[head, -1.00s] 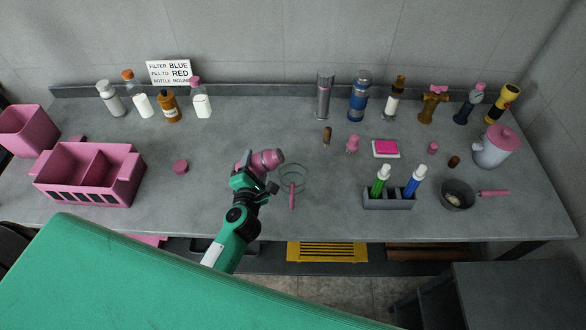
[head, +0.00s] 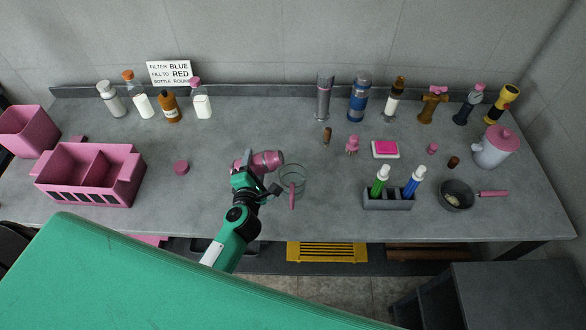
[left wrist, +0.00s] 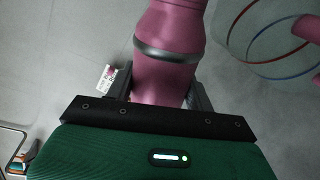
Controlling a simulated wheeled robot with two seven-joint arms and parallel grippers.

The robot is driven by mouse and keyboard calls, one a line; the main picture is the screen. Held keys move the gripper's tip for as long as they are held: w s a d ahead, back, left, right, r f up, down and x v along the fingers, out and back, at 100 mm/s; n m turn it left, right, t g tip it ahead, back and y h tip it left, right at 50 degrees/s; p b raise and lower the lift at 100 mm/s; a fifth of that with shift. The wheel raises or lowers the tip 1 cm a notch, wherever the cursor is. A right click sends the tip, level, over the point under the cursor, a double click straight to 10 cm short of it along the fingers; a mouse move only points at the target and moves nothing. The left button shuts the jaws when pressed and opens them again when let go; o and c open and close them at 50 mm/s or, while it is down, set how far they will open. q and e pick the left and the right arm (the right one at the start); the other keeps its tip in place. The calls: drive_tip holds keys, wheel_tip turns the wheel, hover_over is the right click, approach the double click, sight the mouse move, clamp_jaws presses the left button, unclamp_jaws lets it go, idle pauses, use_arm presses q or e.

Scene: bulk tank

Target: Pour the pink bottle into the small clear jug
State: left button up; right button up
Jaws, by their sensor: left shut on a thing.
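The pink bottle (head: 267,160) lies nearly level in my left gripper (head: 246,181), its far end pointing right in the head view. The left gripper is shut on it; in the left wrist view the fingers flank the bottle (left wrist: 170,45). The small clear jug (head: 292,172), with a pink handle, stands on the bench just right of the bottle's end. In the left wrist view the jug (left wrist: 275,70) shows a blue and a red ring. I cannot make out any liquid in it. My right gripper is not in view.
A pink divided bin (head: 120,193) and a round pink cap (head: 181,167) are to the left. A grey rack (head: 388,203) with two marker-like bottles is right of the jug. Several bottles line the back. The bench between cap and gripper is clear.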

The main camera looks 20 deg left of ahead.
sight(260, 156)
use_arm(q)
drive_tip(key=shift+r+m+p, duration=0.4)
drive_tip(key=shift+r+m, duration=0.1)
drive_tip(key=shift+r, duration=0.05)
drive_tip(key=shift+w+d+r+m+y+p, duration=0.15)
drive_tip(key=shift+d+r+m+y+p, duration=0.3)
drive_tip(key=shift+p, duration=1)
drive_tip(key=shift+r+m, duration=0.15)
drive_tip(key=shift+m, duration=0.1)
drive_tip(key=shift+w+d+m+p, duration=0.1)
drive_tip(key=shift+m+p, duration=0.7)
drive_tip(key=shift+p, duration=0.45)
drive_tip(key=shift+p, duration=0.35)
drive_tip(key=shift+d+r+m+p, duration=0.15)
drive_tip(key=shift+r+m+p, duration=0.2)
drive_tip(key=shift+p, duration=0.5)
drive_tip(key=shift+w+d+r+m+g+y+p, duration=0.15)
drive_tip(key=shift+r+m+p, duration=0.3)
drive_tip(key=shift+p, duration=0.45)
drive_tip(key=shift+s+d+r+m+g+y+p, duration=0.1)
drive_tip(key=shift+r+m+g+y+p, duration=0.1)
drive_tip(key=shift+m+p, duration=0.5)
